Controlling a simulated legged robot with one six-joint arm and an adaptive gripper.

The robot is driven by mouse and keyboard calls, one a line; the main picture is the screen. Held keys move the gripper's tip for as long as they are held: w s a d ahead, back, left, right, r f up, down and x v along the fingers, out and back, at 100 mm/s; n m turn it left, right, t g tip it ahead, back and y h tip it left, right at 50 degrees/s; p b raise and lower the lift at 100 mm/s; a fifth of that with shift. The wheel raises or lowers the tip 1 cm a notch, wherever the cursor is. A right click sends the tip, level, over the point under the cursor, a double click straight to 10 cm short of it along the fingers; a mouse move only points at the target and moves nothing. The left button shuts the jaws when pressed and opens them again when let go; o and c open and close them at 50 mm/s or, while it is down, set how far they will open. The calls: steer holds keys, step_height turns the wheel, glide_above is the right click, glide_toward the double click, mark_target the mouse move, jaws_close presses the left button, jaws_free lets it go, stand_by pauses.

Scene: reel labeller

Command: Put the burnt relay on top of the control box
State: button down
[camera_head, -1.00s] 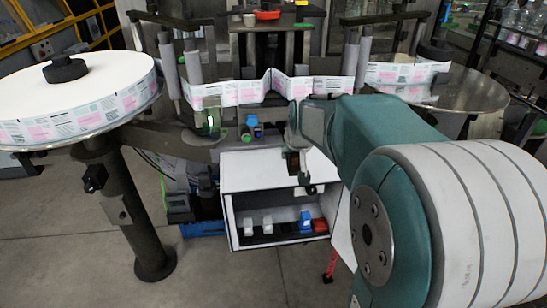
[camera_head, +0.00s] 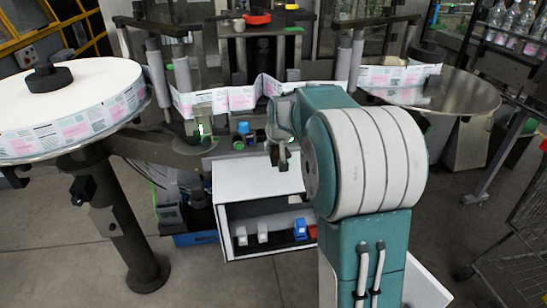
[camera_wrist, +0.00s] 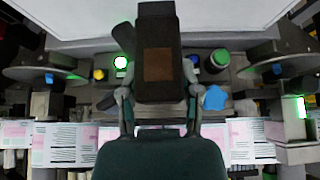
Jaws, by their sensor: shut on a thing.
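My gripper (camera_wrist: 157,95) is shut on a dark block with a brown patch, which I take for the burnt relay (camera_wrist: 158,66). Its fingers grip it from both sides in the wrist view. In the head view my gripper (camera_head: 281,158) is partly hidden by my arm, and the relay in it is hard to make out. The white control box (camera_head: 245,182) stands below, with a bare white top and an open front. The gripper is above the right back part of this top, apart from it as far as I can tell. A white surface, likely this top, fills the upper wrist view.
White blocks (camera_head: 262,232) and a blue block (camera_head: 300,228) stand inside the box's open front. Buttons, including a blue one (camera_head: 243,128), sit behind the box. A large label reel (camera_head: 75,75) is at left; a steel disc (camera_head: 455,92) is at right.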

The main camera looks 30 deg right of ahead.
steer(key=x, duration=0.2)
steer(key=shift+w+f, duration=0.25)
steer(key=shift+w, duration=0.1)
steer(key=shift+w+d+f, duration=0.1)
steer(key=shift+f, duration=1.55)
steer(key=shift+f, duration=0.1)
steer(key=shift+c, duration=1.5)
jaws_free()
